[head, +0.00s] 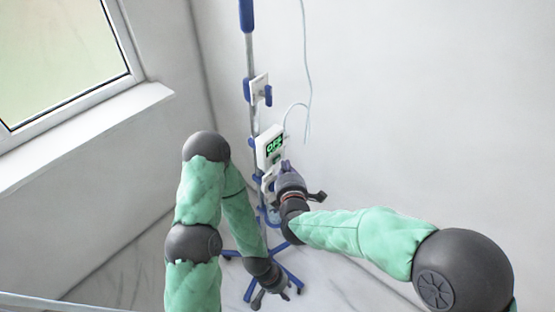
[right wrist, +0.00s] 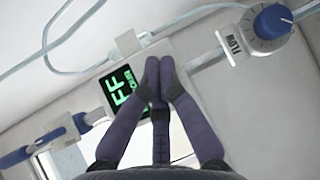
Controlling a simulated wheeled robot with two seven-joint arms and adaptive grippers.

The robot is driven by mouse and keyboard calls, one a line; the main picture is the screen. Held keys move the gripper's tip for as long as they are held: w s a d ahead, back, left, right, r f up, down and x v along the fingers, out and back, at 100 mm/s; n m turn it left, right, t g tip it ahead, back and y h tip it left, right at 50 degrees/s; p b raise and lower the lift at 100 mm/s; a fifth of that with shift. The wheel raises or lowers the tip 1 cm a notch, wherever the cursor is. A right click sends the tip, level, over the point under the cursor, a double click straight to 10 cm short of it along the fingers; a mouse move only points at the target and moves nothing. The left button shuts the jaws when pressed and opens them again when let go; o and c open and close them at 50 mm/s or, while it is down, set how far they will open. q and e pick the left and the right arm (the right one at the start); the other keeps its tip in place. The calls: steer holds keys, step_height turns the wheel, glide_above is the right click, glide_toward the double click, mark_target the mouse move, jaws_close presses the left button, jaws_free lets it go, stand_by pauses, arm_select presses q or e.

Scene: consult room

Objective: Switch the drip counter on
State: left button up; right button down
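The drip counter (head: 264,157) is a small white box clamped on the drip stand (head: 251,104). Its dark display shows green letters that read OFF in the head view. The display (right wrist: 120,88) also shows in the right wrist view, partly covered by my fingers. My right gripper (head: 286,167) is at the lower right of the counter. In the right wrist view its fingertips (right wrist: 159,64) are together, with nothing visible between them, over the counter's front beside the display. I cannot tell whether they touch it. My left gripper (head: 269,297) hangs low near the stand's base, its fingers unclear.
A white device with a blue knob (right wrist: 271,21) and a FLOW label is near the counter in the right wrist view. A thin clear tube (head: 306,75) loops beside the stand. The blue stand legs (head: 291,277) spread on the floor. A window (head: 60,55) is at left.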

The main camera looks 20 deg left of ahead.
steer(key=shift+a, duration=0.1)
steer(key=shift+w+a+p, duration=0.1)
steer(key=shift+a+p, duration=0.2)
steer(key=shift+p, duration=0.05)
steer(key=shift+w+a, duration=0.15)
steer(key=shift+a, duration=0.2)
stand_by(0.7)
steer(key=shift+d, duration=0.1)
steer(key=shift+s+d+p, duration=0.25)
steer(key=shift+d+p, duration=0.25)
steer(key=shift+d, duration=0.15)
steer(key=d, duration=0.1)
steer(key=s+d, duration=0.1)
steer(key=d, duration=0.2)
steer(key=shift+s+d+p, duration=0.35)
steer(key=shift+s, duration=0.05)
